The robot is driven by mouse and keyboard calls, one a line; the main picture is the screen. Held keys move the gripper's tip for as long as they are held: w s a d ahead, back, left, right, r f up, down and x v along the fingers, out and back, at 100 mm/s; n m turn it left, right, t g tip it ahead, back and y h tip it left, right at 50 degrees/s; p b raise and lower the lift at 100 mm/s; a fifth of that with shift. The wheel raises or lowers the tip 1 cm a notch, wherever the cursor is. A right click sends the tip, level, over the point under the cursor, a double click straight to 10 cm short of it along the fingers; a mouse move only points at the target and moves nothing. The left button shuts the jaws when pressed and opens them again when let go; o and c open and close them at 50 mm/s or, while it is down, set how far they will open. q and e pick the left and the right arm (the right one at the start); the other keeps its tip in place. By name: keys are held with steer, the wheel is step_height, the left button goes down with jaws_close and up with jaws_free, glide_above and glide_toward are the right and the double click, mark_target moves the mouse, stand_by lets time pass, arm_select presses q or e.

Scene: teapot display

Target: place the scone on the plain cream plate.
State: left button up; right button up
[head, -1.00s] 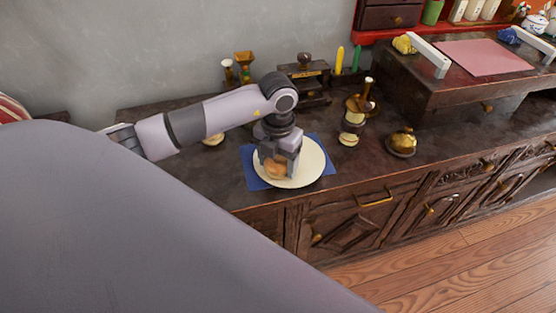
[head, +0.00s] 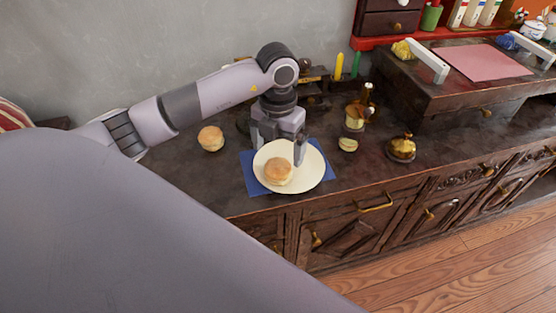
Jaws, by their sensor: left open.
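A round golden-brown scone (head: 278,172) rests on the plain cream plate (head: 311,178), left of the plate's middle. The plate lies on a blue mat (head: 250,178) near the counter's front edge. My left gripper (head: 279,158) is open and empty, just above and behind the scone, with its fingers apart and pointing down over the plate. The scone's top is clear of the fingers. A second, similar scone (head: 211,138) sits on the counter to the left of the plate. My right gripper is not in view.
A brass bell-like object (head: 401,147) is to the right.

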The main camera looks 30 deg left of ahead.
mark_target(278, 164)
arm_select(q)
steer(key=shift+r, duration=2.7)
